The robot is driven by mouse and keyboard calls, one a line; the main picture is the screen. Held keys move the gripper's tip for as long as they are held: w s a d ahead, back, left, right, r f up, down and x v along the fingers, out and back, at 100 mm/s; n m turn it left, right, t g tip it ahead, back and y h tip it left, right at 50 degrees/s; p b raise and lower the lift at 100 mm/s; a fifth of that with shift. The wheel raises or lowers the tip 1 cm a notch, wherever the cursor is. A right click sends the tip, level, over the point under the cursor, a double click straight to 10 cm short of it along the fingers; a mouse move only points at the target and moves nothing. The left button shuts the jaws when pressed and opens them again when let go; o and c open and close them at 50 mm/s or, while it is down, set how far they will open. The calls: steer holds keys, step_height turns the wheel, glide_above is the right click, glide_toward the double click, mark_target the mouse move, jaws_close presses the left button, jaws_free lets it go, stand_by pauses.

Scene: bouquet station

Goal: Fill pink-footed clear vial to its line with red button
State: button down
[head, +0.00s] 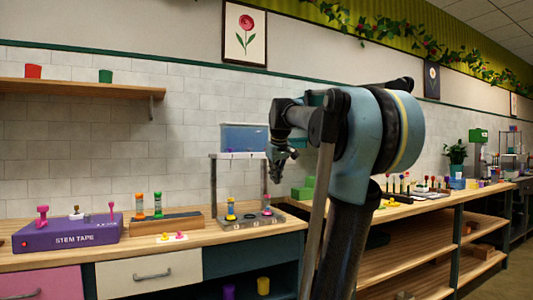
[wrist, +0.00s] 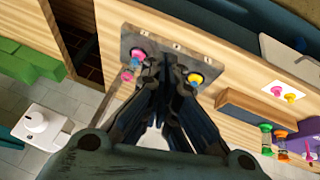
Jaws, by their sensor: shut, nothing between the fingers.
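The dispenser has a blue tank (head: 244,138) on a stand above a grey base plate (head: 250,220). The clear vial walls, fill line and liquid level are too small to tell. My gripper (head: 276,172) is shut and empty above the plate's right side; its tips (wrist: 168,68) show too.
A wooden rack (head: 165,223) and a white card (head: 172,238) with pink and yellow pieces lie left of the plate. The purple stem tape box (head: 68,234) is farther left. Green blocks (head: 303,190) stand at the right.

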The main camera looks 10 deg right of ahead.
steer(key=w+r+n+t, duration=0.3)
steer(key=w+r+n, duration=0.1)
steer(key=w+r, duration=2)
steer(key=shift+w+a, duration=0.4)
steer(key=shift+w, duration=0.05)
steer(key=shift+f, duration=0.1)
steer(key=shift+f, duration=4.3)
steer(key=shift+f, duration=0.1)
steer(key=shift+f, duration=0.25)
steer(key=shift+s+f, duration=0.1)
steer(key=shift+f, duration=0.5)
steer(key=shift+r, duration=1)
